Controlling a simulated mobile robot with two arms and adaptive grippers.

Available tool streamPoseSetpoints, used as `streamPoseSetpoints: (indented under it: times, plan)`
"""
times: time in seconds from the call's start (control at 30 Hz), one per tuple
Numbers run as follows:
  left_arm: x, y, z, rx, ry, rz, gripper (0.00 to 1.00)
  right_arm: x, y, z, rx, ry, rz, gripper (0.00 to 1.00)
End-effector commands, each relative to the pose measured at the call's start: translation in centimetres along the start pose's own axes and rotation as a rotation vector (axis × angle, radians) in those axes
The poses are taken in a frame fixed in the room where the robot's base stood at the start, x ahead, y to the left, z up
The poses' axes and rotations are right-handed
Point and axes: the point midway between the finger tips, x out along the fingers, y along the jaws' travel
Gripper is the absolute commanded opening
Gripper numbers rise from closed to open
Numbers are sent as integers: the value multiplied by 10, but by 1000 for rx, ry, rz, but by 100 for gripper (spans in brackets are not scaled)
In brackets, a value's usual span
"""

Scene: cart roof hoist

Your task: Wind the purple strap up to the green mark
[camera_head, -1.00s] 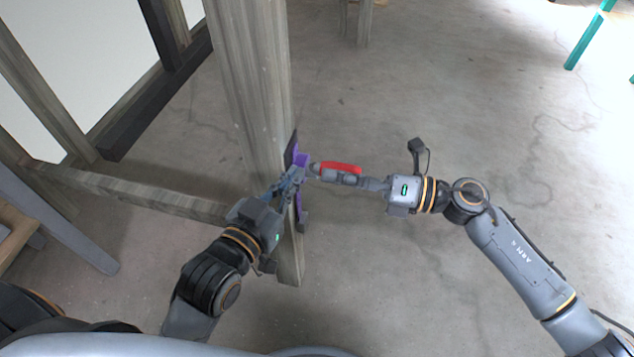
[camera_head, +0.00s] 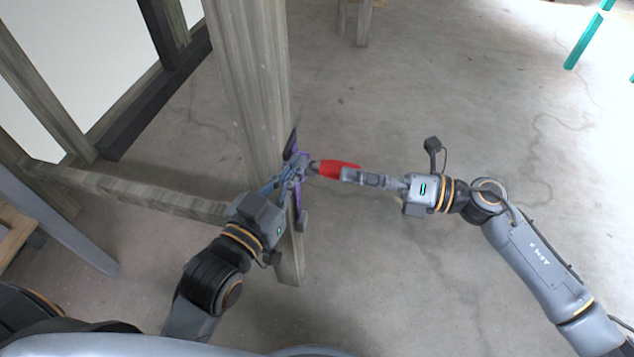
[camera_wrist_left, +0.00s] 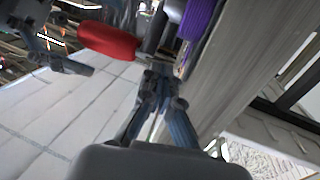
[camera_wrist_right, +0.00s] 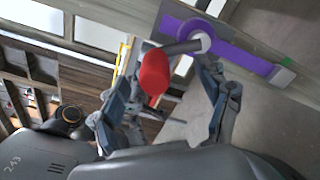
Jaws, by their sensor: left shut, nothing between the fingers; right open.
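A winch on the wooden post (camera_head: 250,90) has a red crank handle (camera_head: 338,168), also seen in the right wrist view (camera_wrist_right: 154,72) and the left wrist view (camera_wrist_left: 106,42). The purple strap (camera_wrist_right: 243,62) runs from the round drum (camera_wrist_right: 193,36) along the post. A green mark (camera_wrist_right: 287,62) shows near a grey end piece (camera_wrist_right: 281,77) of the strap. My right gripper (camera_head: 348,175) is open, its fingers on either side of the red handle. My left gripper (camera_head: 298,172) is shut and empty beside the winch, partly covering it in the head view.
A horizontal timber rail (camera_head: 130,190) joins the post from the left. A grey slanted leg (camera_head: 60,225) stands at the left. Open concrete floor (camera_head: 400,280) lies to the right, with a teal leg (camera_head: 588,38) far off.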

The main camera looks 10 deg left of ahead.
Motion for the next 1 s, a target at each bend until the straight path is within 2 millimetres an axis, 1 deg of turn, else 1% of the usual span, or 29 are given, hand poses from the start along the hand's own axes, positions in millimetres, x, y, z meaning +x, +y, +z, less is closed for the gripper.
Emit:
streamPoseSetpoints:
  times: [0.03,0.3,0.6,0.8,1.0]
  plan:
    - [0,1,-3,-1,22,1,0,-6,-1,-1,0,1,-1,75]
    - [0,4,-29,-4,172,9,0,-33,-1,-2,-1,1,-1,75]
    - [-6,8,-58,-9,334,18,0,-58,-1,-1,-1,0,-1,75]
    - [-8,9,-66,-11,377,20,0,-64,0,-1,0,2,1,75]
    - [-8,9,-66,-10,377,20,0,-64,0,0,0,1,1,75]
